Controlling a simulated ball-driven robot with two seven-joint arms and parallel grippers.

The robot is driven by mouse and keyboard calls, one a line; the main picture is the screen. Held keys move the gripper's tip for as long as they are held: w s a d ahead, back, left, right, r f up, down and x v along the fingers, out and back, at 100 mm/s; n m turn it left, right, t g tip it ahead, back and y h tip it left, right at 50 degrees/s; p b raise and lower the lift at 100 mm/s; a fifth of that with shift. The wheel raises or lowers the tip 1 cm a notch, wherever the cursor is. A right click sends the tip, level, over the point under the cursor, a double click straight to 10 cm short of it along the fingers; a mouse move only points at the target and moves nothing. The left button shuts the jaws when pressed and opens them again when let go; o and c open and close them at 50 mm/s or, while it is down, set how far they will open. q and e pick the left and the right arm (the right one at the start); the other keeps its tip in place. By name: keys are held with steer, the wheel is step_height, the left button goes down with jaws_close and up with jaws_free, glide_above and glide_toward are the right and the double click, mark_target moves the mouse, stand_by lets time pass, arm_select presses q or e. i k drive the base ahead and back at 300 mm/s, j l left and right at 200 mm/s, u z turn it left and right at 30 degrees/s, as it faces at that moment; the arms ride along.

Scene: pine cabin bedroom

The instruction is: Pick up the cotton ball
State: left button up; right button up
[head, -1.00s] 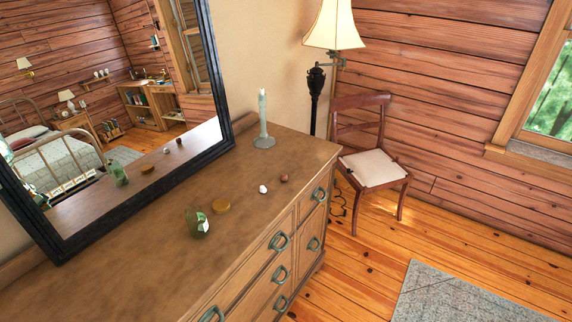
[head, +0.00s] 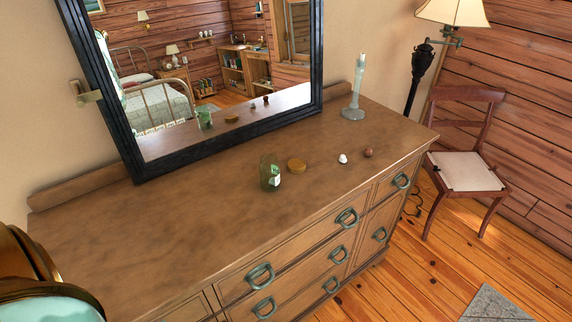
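The cotton ball (head: 343,158) is a small white lump on top of the wooden dresser (head: 160,225). It lies toward the right part of the top, near the front edge, between a round brown-gold lid-like disc (head: 297,166) and a small brown ball-like object (head: 368,152). It touches neither of them. Neither of my grippers shows in the head view.
A green glass jar (head: 270,172) stands left of the disc. A candle in a holder (head: 355,95) stands at the back right. A black-framed mirror (head: 128,150) rises behind. A chair (head: 465,170) and a lamp (head: 452,12) stand to the right.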

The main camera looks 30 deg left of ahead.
mark_target(342, 159)
steer(key=i+u, duration=0.1)
steer(key=u, duration=0.35)
steer(key=i+l+u, duration=0.1)
steer(key=u, duration=0.35)
steer(key=l+u, duration=0.15)
steer(key=u, duration=0.35)
steer(key=i+l+u, duration=0.1)
steer(key=u, duration=0.35)
